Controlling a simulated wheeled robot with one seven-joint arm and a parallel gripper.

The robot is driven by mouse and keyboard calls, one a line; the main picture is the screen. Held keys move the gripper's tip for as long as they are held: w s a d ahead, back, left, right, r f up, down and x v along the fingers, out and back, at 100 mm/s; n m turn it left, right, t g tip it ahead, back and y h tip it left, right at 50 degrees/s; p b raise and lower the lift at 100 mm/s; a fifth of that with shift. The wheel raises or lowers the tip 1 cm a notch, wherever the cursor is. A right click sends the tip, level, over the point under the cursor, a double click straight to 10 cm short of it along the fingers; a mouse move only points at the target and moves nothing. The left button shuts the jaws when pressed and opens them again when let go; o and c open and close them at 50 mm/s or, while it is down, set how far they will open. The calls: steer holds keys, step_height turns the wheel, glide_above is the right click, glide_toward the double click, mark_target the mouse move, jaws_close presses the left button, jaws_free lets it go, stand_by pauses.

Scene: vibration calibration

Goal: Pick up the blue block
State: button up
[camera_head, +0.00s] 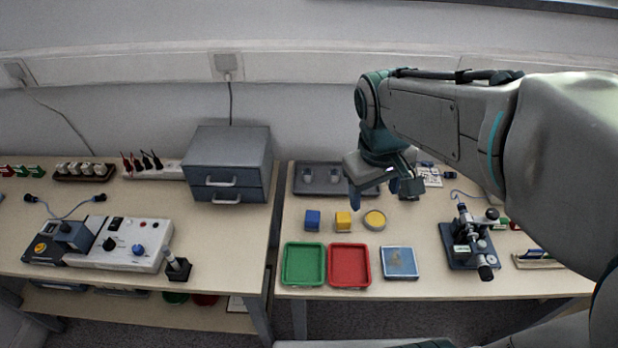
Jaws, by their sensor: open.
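The blue block (312,220) stands on the right-hand table, left of a yellow block (343,221) and behind the green tray. My gripper (372,200) hangs above this table, to the right of the blue block and apart from it. Its fingers are open, point down and hold nothing that I can see. The blue block is in full view and nothing covers it.
A green tray (288,264), a red tray (332,266) and a small blue-grey tray (399,276) line the front. A round yellow-topped disc (374,220) lies right of the yellow block. A dark tray (300,188) stands behind. A microscope-like device (465,240) stands at right.

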steer(key=w+a+f+n+g+h+b, duration=0.1)
steer(key=w+a+f+n+b, duration=0.25)
steer(key=w+a+n, duration=0.3)
steer(key=n+h+b, duration=0.2)
steer(key=n+h, duration=0.1)
steer(key=n, duration=0.3)
glide_toward(312, 215)
steer(key=shift+g, duration=0.3)
steer(key=f, duration=0.1)
steer(key=d+f+b, duration=0.1)
steer(key=f, duration=0.1)
steer(key=w+d+f, duration=0.1)
steer(key=shift+w+f, duration=0.1)
steer(key=shift+f, duration=0.1)
steer(key=shift+y, duration=0.3)
steer(key=shift+s+b+x, duration=0.2)
steer(key=shift+b+x, duration=0.1)
steer(key=shift+x, duration=1.15)
steer(key=shift+s+b+x, duration=0.2)
steer(key=shift+b+x, duration=0.05)
steer(key=shift+x, duration=1.2)
steer(key=shift+d+r, duration=0.1)
steer(key=c, duration=1.1)
steer(key=shift+r, duration=0.1)
steer(key=shift+c, duration=0.2)
